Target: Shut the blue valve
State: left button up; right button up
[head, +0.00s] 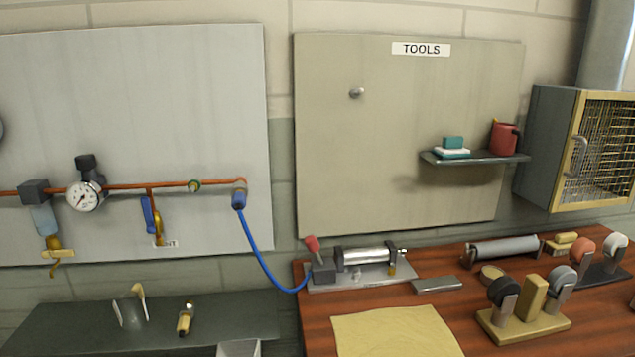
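A blue valve lever (148,214) is on a short branch below the copper pipe (130,188) on the left wall panel. It points down, tilted slightly, beside a brass valve body (158,228). A small white label (165,244) sits at the body's lower end; its text is partly hidden. I cannot tell from the lever alone whether the valve is open or shut. A round pressure gauge (84,195) with a black knob is left of it. Neither of my grippers is in view.
A blue hose (265,260) hangs from the pipe's right end to a cylinder rig (365,262) on the wooden bench (315,330). Below the panel, a dark bench (60,325) holds small items. A TOOLS board (400,130) and a wire-front cabinet (575,150) are right.

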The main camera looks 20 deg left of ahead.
aim_at(151, 229)
jog(key=u, duration=1.55)
jog(key=j+z, duration=0.15)
jog(key=j, duration=0.4)
